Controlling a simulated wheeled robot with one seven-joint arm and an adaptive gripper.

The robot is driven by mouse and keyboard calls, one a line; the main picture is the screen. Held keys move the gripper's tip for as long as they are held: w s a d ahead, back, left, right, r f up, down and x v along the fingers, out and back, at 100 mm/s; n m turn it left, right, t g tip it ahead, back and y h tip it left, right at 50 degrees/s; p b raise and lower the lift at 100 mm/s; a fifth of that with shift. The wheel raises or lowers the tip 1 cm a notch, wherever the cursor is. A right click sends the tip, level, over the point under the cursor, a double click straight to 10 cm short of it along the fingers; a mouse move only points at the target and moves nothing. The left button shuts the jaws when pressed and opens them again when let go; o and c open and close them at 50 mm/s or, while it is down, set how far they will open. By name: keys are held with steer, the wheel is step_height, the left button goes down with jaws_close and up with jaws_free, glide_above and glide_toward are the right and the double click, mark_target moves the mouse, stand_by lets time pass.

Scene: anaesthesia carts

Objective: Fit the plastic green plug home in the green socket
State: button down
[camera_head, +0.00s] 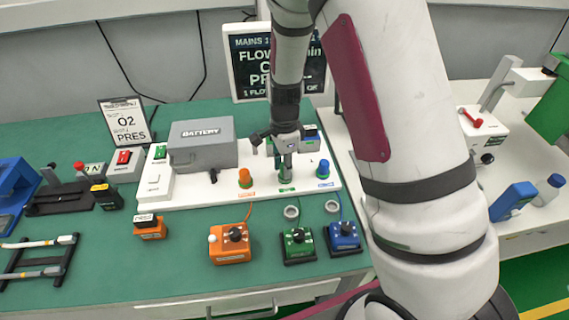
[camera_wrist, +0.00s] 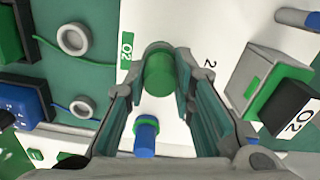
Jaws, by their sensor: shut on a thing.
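The green plug (camera_wrist: 159,74) is a short green cylinder between my fingertips in the wrist view. My gripper (camera_head: 285,162) points down over the white panel (camera_head: 215,193) and is shut on the plug, which also shows in the head view (camera_head: 285,175). It is just above or at the green-labelled "O2" place (camera_wrist: 127,50) on the panel. The green socket is hidden beneath the plug and fingers. I cannot tell whether the plug is touching or inside it.
A blue plug (camera_head: 324,169) stands close to the right and an orange one (camera_head: 245,178) to the left. A grey box (camera_wrist: 265,85) with a black "O2" part is behind my gripper. The battery box (camera_head: 203,145) is left; green (camera_head: 298,245) and blue (camera_head: 344,237) boxes are in front.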

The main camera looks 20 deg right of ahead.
steer(key=shift+f, duration=0.35)
steer(key=c, duration=1.3)
jaws_free()
steer(key=shift+r, duration=0.1)
step_height(320, 180, up, 11)
steer(key=shift+f, duration=0.2)
steer(key=shift+r, duration=0.6)
